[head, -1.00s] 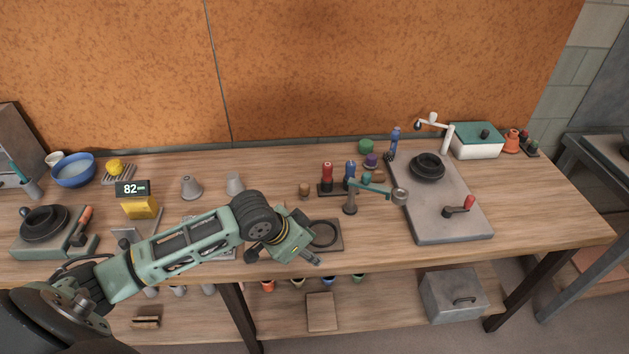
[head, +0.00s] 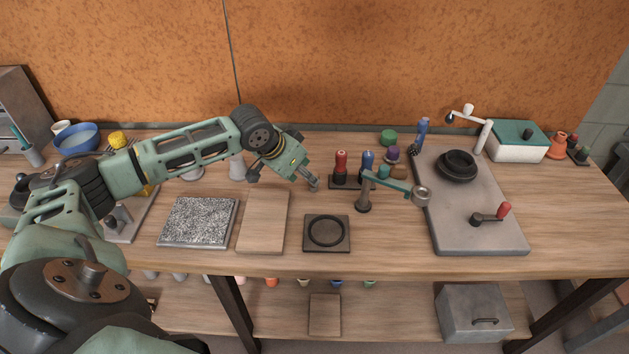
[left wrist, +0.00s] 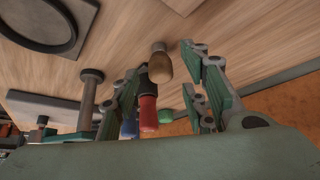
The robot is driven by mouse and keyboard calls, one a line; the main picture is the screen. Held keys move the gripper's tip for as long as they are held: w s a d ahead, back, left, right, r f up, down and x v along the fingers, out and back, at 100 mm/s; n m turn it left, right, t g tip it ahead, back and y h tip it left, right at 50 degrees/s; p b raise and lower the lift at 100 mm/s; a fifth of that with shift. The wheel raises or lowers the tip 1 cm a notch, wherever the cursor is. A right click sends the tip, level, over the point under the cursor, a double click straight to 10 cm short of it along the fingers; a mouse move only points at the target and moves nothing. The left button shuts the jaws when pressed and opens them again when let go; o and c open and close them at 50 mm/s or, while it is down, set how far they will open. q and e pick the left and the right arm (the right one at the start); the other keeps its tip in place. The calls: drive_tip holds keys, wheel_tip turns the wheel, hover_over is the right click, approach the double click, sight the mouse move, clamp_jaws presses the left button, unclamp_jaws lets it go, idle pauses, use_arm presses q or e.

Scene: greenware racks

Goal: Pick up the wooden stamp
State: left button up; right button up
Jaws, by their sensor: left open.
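The wooden stamp (left wrist: 160,66) is a small brown rounded knob standing on the table in the left wrist view. My left gripper (left wrist: 160,76) is open, with its green-padded fingers on either side of the stamp's line and nothing held. Whether the fingers reach down to the stamp's height is hard to tell. In the head view my left gripper (head: 284,182) points down over the table, left of the red-handled tool, and hides the stamp there. My right gripper is not in view.
Red (head: 341,162) and blue (head: 367,160) handled tools stand close right of the gripper. A ring plate (head: 341,246), a wooden board (head: 263,238) and a speckled slab (head: 197,221) lie in front.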

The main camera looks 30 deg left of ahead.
sight(312, 187)
use_arm(q)
drive_tip(key=x, duration=0.3)
drive_tip(key=shift+w+d+f+p, duration=0.2)
drive_tip(key=shift+d+p, duration=0.1)
drive_tip(key=shift+p, duration=0.05)
drive_tip(key=shift+w+f, duration=0.2)
drive_tip(key=shift+f, duration=0.15)
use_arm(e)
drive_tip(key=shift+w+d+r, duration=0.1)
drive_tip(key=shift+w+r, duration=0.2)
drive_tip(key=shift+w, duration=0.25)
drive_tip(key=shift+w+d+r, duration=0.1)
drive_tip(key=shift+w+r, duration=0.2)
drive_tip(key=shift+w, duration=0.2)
use_arm(q)
drive_tip(key=shift+c, duration=0.2)
drive_tip(key=shift+s, duration=0.1)
drive_tip(key=c, duration=0.4)
clamp_jaws()
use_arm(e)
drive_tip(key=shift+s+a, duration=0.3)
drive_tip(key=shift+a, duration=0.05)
